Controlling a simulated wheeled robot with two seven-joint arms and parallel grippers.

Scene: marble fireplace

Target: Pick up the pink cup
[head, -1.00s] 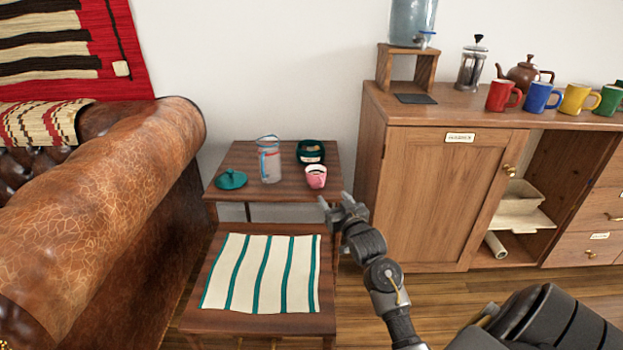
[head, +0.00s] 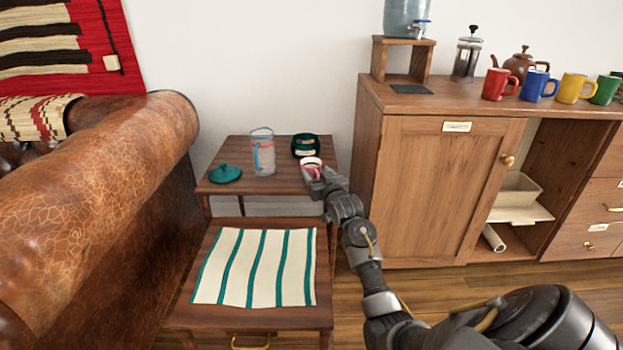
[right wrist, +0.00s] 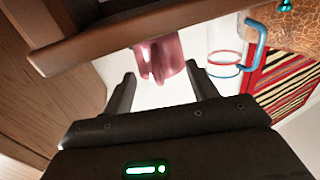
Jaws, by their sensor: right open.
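The pink cup (head: 311,163) stands near the right edge of the small upper side table (head: 290,183). In the head view my right gripper (head: 317,178) is in front of it and hides its lower part. In the right wrist view the pink cup (right wrist: 162,58) shows between and beyond the two fingers of the open right gripper (right wrist: 165,90). The fingers look empty, and I cannot tell whether either one touches the cup. My left gripper is not in view.
A clear jug (head: 263,152), a teal lid (head: 225,173) and a dark green bowl (head: 306,146) stand close to the cup. A lower table with a striped cloth (head: 256,268) is in front. A leather sofa (head: 90,200) is left, a wooden cabinet (head: 430,190) right.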

